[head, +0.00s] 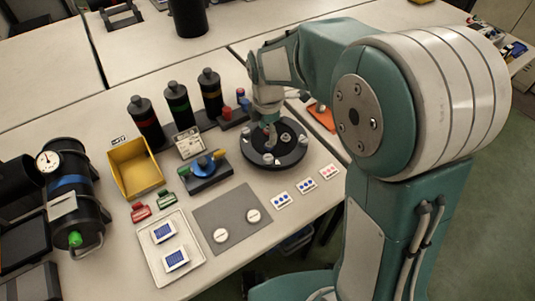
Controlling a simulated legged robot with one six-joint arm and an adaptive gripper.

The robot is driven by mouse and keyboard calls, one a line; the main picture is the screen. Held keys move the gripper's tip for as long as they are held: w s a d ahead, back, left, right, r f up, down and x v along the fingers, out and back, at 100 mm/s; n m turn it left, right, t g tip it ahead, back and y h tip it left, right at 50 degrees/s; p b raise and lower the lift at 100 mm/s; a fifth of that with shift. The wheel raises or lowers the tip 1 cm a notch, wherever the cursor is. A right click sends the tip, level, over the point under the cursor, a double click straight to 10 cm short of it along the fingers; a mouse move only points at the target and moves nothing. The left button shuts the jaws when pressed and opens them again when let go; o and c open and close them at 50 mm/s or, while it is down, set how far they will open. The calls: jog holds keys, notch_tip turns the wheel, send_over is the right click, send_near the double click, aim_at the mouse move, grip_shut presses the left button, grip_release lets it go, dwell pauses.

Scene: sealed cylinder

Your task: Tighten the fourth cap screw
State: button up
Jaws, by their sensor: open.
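A round black flange or disc (252,150) lies on the table right of centre in the head view. Small light screw heads (301,139) show around its rim. Which of them is the fourth cap screw cannot be told. My gripper (269,125) points down over the disc's far side and is open. The arm and gripper hide part of the disc.
Three black bottles (178,105) with coloured bands stand behind left of the disc. A yellow bin (134,168), a blue-handled valve block (207,168), a grey mat (235,215) and a white tray (153,262) lie left. A black cylinder with gauge (70,185) stands far left.

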aim_at(268, 157)
notch_tip(268, 157, down, 10)
jog(key=shift+f, duration=0.15)
dwell(0.3)
grip_shut()
